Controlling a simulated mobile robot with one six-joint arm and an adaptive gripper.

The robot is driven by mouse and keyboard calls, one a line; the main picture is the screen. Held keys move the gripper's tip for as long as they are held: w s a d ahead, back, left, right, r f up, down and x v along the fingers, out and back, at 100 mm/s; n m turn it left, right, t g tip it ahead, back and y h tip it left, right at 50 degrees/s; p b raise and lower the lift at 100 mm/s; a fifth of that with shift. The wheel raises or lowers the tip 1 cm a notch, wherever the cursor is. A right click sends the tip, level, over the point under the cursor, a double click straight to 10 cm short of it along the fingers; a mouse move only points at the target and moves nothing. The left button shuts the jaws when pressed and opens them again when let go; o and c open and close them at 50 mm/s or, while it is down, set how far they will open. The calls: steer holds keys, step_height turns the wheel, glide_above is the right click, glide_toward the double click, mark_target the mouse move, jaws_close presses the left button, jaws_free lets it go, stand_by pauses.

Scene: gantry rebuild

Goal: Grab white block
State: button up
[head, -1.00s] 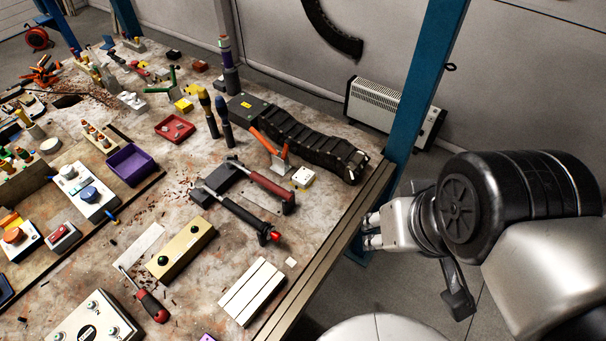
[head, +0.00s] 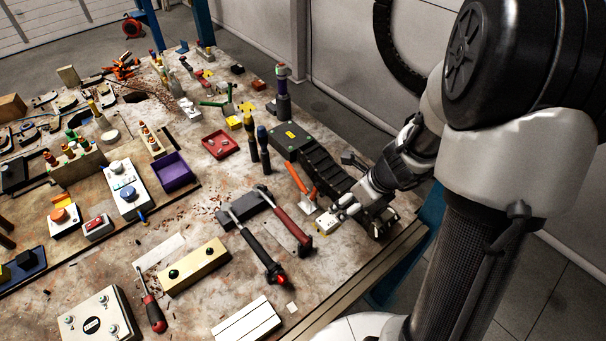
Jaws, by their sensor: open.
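A small white block (head: 326,223) with dark dots on its top sits on the table near its right edge, beside the orange-handled tool (head: 304,184). My gripper (head: 345,209) is open, low over the table just up and right of this block. Its fingertips are very near the block; I cannot tell whether they touch it. A larger white grooved block (head: 246,321) lies at the front edge of the table, well away from my gripper. A tiny white piece (head: 291,308) lies beside it.
A black cable chain (head: 327,172) runs beside and partly behind my gripper. A red-handled tool (head: 291,231) and a black-handled tool (head: 262,256) lie left of the small block. A yellow button box (head: 194,265) stands farther left. Bare tabletop shows in front of the block.

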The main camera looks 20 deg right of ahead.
steer(key=b, duration=0.7)
glide_above(328, 220)
steer(key=s+d, duration=0.1)
steer(key=s, duration=0.2)
step_height(328, 220, down, 11)
steer(key=shift+w+d+f, duration=0.1)
steer(key=shift+w+f, duration=0.05)
steer(key=b+x, duration=0.3)
steer(key=x, duration=0.2)
steer(key=shift+w+f, duration=0.25)
steer(key=shift+f, duration=0.05)
steer(key=shift+r, duration=0.1)
steer(key=shift+c, duration=0.3)
steer(key=c, duration=1.1)
steer(key=shift+c, duration=0.2)
